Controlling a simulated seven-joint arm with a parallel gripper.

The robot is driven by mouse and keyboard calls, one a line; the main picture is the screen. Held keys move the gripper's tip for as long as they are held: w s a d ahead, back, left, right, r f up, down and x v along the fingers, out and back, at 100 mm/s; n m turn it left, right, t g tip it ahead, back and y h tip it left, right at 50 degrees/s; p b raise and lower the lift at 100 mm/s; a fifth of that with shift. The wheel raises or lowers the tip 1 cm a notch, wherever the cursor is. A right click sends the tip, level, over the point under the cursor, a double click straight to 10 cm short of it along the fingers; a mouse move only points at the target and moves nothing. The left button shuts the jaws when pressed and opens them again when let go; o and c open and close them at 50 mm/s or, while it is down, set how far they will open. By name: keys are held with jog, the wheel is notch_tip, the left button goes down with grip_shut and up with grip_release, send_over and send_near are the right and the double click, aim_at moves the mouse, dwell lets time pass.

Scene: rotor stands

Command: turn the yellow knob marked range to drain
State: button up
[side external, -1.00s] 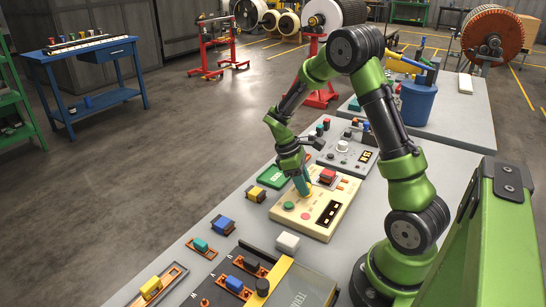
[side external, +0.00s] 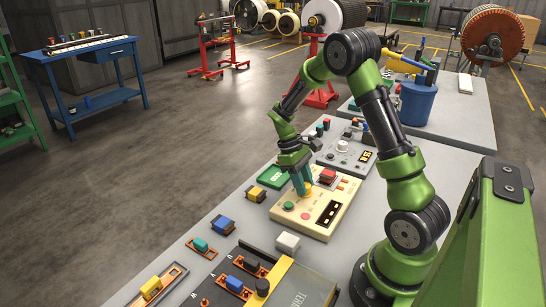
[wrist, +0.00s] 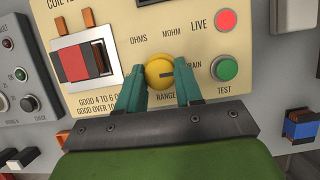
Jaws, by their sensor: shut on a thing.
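The yellow knob (wrist: 159,70) sits on the cream panel (wrist: 255,20), between the OHMS, MOHM and partly hidden DRAIN labels, with RANGE printed below it. Its dark pointer line points right, toward the DRAIN label. My gripper (wrist: 159,82) has its two teal fingers on either side of the knob and is shut on it. The first letter of DRAIN is hidden behind the right finger. In the side external view my gripper (side external: 303,188) reaches down onto the cream tester box (side external: 325,220).
On the panel, a red rocker switch (wrist: 84,61) is left of the knob. A green TEST button (wrist: 225,68) and red LIVE lamp (wrist: 226,19) are at right.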

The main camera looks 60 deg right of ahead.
jog(key=o, duration=1)
jog(key=shift+o, duration=0.2)
jog(key=v, duration=1.7)
jog(key=shift+d, duration=0.1)
jog(key=s+a+r+m+t+y, duration=0.1)
jog(key=s+a+r+m+t, duration=0.1)
jog(key=s+a+t, duration=0.4)
jog(key=s+a+r+m+t+y, duration=0.1)
jog(key=s+a+r+t, duration=0.2)
jog(key=a, duration=1.2)
jog(key=s+t, duration=0.2)
jog(key=s, duration=0.2)
jog(key=shift+m+t, duration=0.4)
